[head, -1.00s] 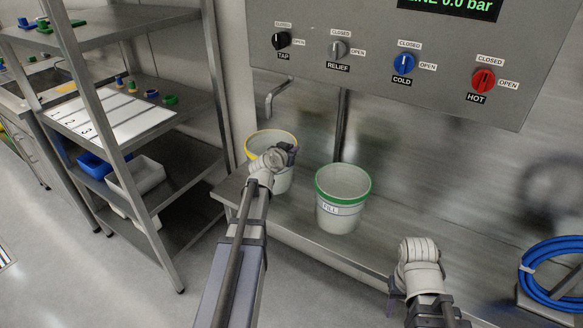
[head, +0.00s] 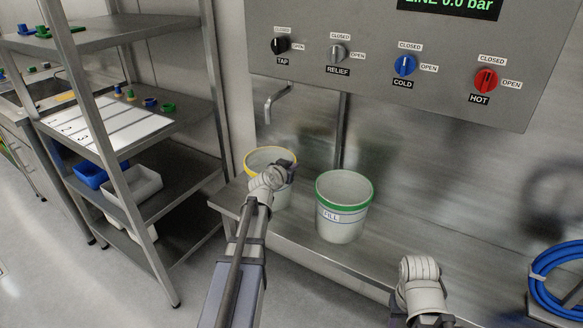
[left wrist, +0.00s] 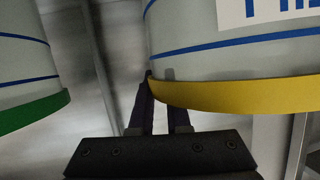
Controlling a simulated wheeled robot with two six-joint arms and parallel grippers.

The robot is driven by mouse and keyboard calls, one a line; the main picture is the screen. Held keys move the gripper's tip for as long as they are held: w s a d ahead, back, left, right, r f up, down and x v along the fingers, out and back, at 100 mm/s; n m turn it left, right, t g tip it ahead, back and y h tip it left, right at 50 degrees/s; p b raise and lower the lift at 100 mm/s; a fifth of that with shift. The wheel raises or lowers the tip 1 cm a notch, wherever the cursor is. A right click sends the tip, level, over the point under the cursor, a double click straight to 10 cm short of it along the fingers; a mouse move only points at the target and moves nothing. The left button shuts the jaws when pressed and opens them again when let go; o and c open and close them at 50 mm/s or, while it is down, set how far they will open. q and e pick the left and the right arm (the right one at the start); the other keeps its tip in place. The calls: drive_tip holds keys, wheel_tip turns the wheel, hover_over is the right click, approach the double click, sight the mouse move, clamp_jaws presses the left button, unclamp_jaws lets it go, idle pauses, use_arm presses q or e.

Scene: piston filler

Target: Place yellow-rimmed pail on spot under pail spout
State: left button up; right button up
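The white pail with a yellow rim (head: 254,170) is at the left end of the steel bench, below the bent spout (head: 268,108) in the head view. I cannot tell whether its base touches the bench. My left gripper (head: 287,168) is at its right front rim. In the left wrist view, the fingers (left wrist: 158,100) are close together at the yellow rim (left wrist: 240,96), and appear shut on the pail's edge; part of one finger is hidden. My right gripper (head: 393,318) is low at the front, its fingers mostly hidden.
A green-rimmed pail labelled FILL (head: 343,222) stands just right on the bench (head: 300,232). The valve panel (head: 370,95) overhangs the back. A shelf rack (head: 130,190) is at the left. A blue hose coil (head: 556,275) is at far right.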

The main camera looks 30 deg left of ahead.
use_arm(q)
drive_tip(key=o, duration=0.4)
drive_tip(key=shift+s+r+p, duration=0.1)
drive_tip(key=shift+r+p, duration=0.15)
drive_tip(key=shift+p, duration=0.05)
drive_tip(key=p+v, duration=0.3)
drive_tip(key=v, duration=0.8)
drive_tip(key=shift+s+p, duration=0.4)
